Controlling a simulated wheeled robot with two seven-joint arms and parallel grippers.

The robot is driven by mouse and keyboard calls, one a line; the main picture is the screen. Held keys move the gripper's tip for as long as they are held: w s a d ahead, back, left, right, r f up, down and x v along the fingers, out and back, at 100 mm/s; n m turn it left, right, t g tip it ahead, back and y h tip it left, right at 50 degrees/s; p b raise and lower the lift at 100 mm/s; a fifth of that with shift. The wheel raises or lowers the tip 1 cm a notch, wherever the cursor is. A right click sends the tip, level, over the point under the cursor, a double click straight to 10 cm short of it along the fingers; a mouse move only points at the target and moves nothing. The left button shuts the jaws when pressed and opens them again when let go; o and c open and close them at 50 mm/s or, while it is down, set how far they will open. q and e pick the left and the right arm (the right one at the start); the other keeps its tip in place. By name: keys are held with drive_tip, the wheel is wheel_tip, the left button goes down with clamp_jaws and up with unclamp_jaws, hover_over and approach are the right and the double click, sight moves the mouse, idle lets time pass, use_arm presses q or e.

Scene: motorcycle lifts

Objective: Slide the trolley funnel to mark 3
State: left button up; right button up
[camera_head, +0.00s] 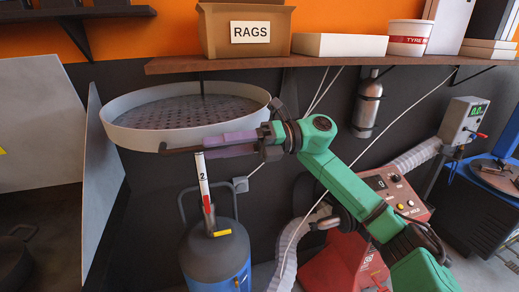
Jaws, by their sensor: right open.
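The trolley funnel (135,136) is a wide round grey pan with a perforated screen, at the upper left below the shelf. Under it stands the dark tank (213,262) with a blue lower part. A white post (203,180) with a red lower section rises from the tank toward the funnel. The label "2" shows on the post; I see no other mark number. My right gripper (203,148) is open, its purple fingers pointing left at the funnel's front rim near the post's top. I cannot tell whether they touch the rim or post. My left gripper is out of view.
A wooden shelf (330,62) runs just above the funnel, carrying a RAGS box (225,34) and a white tub (409,38). A grey panel (102,190) stands close on the left. A red machine (335,262) with a hose stands right of the tank.

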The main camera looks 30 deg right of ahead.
drive_tip(key=b+v, duration=0.3)
drive_tip(key=v, duration=0.7)
drive_tip(key=shift+d, duration=0.1)
